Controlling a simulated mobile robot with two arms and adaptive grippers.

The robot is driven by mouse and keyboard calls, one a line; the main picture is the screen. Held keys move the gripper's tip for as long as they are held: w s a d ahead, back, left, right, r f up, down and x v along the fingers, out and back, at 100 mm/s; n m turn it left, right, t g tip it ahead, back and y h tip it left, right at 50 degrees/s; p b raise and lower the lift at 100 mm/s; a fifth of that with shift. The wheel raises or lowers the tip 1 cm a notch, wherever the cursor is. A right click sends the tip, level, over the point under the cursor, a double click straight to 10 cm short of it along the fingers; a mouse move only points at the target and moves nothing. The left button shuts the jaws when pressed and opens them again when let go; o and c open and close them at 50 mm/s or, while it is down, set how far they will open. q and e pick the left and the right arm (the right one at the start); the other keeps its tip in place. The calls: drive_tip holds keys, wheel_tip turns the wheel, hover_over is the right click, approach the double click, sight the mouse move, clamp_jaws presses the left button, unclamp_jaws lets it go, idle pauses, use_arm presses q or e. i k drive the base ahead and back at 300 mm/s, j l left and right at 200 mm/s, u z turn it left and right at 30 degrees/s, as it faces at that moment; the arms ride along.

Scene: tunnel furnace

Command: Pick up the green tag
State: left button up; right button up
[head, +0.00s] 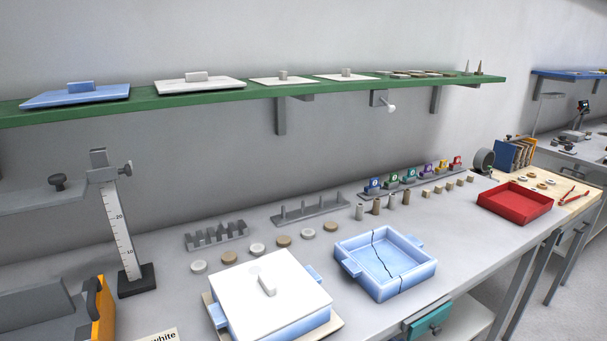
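A row of small coloured tags stands on a grey rack (420,183) at the back of the bench, near the wall. The green tag (392,181) is second from the left, between a blue tag (373,185) and a teal tag (410,175). Neither of my grippers is in view.
Small cylinders and blocks stand before the rack. A cracked blue dish (421,267) and a white-lidded blue dish (299,281) occupy the front. A red tray (515,205) is at right. A green shelf (200,101) runs above. A height gauge (124,235) stands left.

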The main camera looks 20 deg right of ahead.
sight(393, 177)
drive_tip(key=k+l+u, duration=0.1)
drive_tip(key=l+u, duration=0.25)
drive_tip(key=l, duration=0.15)
drive_tip(key=k+l+u, duration=0.15)
drive_tip(key=l+u, duration=0.2)
drive_tip(key=l, duration=0.15)
drive_tip(key=k+l+u, duration=0.5)
drive_tip(key=l+u, duration=0.2)
drive_tip(key=k+l+u, duration=0.35)
drive_tip(key=l, duration=0.05)
